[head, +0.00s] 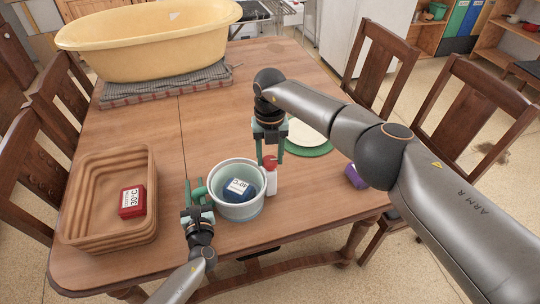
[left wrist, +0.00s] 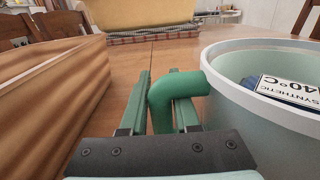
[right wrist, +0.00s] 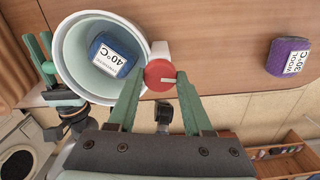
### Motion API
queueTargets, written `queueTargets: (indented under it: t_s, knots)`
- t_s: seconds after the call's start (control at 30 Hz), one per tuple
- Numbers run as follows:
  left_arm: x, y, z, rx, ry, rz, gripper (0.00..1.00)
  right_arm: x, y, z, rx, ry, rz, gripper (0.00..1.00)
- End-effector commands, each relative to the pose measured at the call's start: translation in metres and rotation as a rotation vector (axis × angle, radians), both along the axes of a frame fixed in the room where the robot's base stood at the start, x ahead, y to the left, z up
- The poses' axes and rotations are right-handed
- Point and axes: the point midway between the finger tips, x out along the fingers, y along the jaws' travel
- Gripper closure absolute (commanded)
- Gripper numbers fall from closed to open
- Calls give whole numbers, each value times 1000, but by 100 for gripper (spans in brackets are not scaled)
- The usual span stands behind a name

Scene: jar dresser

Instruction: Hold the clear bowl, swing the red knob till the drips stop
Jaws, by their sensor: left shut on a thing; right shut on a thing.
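The clear bowl (head: 223,212) is a pale, see-through tub with a white rim, upright near the table's front edge. A blue block (head: 238,189) labelled 40°C lies inside it. My left gripper (head: 197,197) is shut on the bowl's green handle (left wrist: 168,98) at its left side. The red knob (right wrist: 160,70) sits on a white fitting (head: 271,182) at the bowl's right side. My right gripper (head: 268,158) comes from above and is shut on the knob, one finger on each side. A pale line crosses the knob in the right wrist view. No drips can be made out.
A brown ribbed basket (head: 83,222) with a red 30°C block (head: 132,201) stands left of the bowl. A purple block (head: 355,177) lies to the right.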

Motion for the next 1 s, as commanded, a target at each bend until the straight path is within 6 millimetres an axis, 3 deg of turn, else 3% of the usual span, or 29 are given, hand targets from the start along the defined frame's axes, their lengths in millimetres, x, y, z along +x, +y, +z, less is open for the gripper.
queueTargets:
  t_s: [1.0]
  knots:
    - [0, 0, 0, 1, 1, -1, 100, 1, 0, 1, 1, -2, -957, 100]
